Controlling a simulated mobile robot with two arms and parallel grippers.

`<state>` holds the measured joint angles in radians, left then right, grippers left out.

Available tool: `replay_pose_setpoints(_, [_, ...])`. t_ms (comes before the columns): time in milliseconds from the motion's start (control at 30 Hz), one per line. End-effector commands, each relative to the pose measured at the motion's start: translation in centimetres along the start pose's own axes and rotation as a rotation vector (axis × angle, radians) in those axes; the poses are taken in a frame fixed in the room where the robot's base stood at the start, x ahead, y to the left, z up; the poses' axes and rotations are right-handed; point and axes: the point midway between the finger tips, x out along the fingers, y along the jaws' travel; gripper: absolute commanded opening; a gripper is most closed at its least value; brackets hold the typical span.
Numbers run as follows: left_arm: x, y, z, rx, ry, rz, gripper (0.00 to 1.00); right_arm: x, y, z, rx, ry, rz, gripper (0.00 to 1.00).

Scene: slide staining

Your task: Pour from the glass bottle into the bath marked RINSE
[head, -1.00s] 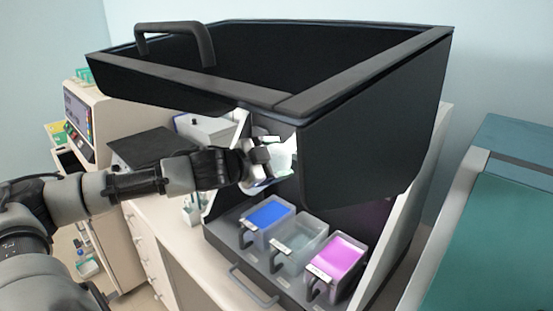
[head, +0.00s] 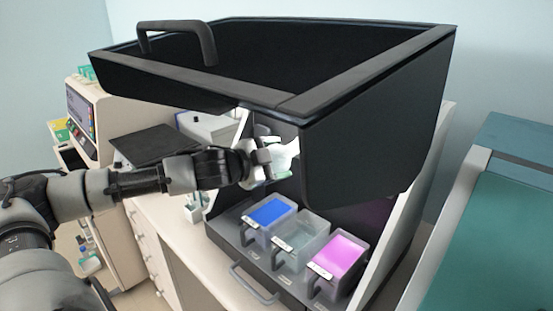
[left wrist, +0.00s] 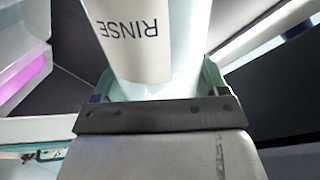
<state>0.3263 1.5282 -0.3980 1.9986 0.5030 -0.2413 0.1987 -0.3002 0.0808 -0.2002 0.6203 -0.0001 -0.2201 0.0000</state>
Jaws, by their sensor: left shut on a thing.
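My left gripper (head: 268,163) is shut on a pale glass bottle (head: 284,157) under the raised black hood. In the left wrist view the bottle (left wrist: 185,35) has a white label reading RINSE, and the gripper (left wrist: 155,97) closes around it. The bottle looks tilted in the head view; its mouth is hard to make out. Three baths stand below and in front: one with blue liquid (head: 268,212), a middle one that looks clear or greyish (head: 299,240), and one with magenta liquid (head: 340,254). Their front tags are too small to read. My right gripper is not in view.
The black hood (head: 370,130) overhangs close to the bottle and hides the space behind it. The baths sit in a dark tray (head: 225,232) with a front handle (head: 250,284). A white counter (head: 172,232) lies left; a teal-topped unit (head: 500,240) stands right.

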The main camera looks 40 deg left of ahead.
Motion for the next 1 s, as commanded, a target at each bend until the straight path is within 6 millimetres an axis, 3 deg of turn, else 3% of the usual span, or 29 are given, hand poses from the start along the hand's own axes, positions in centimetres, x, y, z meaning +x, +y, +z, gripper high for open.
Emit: replay_pose_setpoints(1000, [0.1,0.2,0.9,0.106,-0.022,-0.002,0.03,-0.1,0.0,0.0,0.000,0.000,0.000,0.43])
